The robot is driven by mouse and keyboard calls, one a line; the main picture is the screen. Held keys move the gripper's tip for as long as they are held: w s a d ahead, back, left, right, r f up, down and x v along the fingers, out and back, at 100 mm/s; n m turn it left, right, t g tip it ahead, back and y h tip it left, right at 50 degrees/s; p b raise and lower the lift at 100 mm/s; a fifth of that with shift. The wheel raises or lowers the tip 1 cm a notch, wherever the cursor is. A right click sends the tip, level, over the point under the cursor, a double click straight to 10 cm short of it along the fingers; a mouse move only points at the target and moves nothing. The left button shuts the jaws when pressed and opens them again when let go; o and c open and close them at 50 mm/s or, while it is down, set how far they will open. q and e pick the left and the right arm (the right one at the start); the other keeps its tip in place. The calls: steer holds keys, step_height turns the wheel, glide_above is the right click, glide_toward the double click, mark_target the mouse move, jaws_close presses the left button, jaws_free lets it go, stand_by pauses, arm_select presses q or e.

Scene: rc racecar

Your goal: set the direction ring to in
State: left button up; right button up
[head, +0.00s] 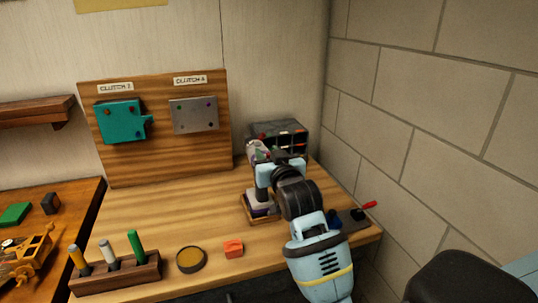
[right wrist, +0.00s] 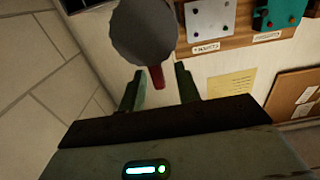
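I cannot make out a direction ring or its setting in either view. In the right wrist view, which is upside down, my right gripper (right wrist: 159,70) has its two fingers apart. A red rod-like piece (right wrist: 157,79) shows between them, with a gap on each side; I cannot tell its depth. A dark grey round disc (right wrist: 143,32) adjoins the red piece. In the head view my right arm reaches over the right side of the bench, and its fingertips are hidden. My left gripper is not in view.
A wooden board (head: 165,154) holds a teal plate (head: 120,121) and a grey plate (head: 195,115). A rack (head: 120,275) of coloured handles, a round dish (head: 191,260) and an orange block (head: 233,249) stand in front. A red-handled item (head: 370,205) lies right. The bench middle is clear.

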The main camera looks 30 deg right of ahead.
steer(key=shift+c, duration=0.2)
jaws_close()
steer(key=d+m, duration=0.1)
steer(key=m, duration=0.2)
steer(key=shift+s+d+f, duration=0.1)
steer(key=shift+s+d, duration=0.05)
steer(key=shift+d, duration=0.05)
steer(key=shift+s+d+f+m, duration=0.15)
steer(key=shift+d+m, duration=0.1)
steer(key=shift+m, duration=0.45)
steer(key=shift+w+d+f+m, duration=0.1)
steer(key=shift+d+m, duration=0.15)
steer(key=shift+m, duration=0.45)
steer(key=shift+s, duration=0.1)
steer(key=shift+o, duration=0.2)
jaws_free()
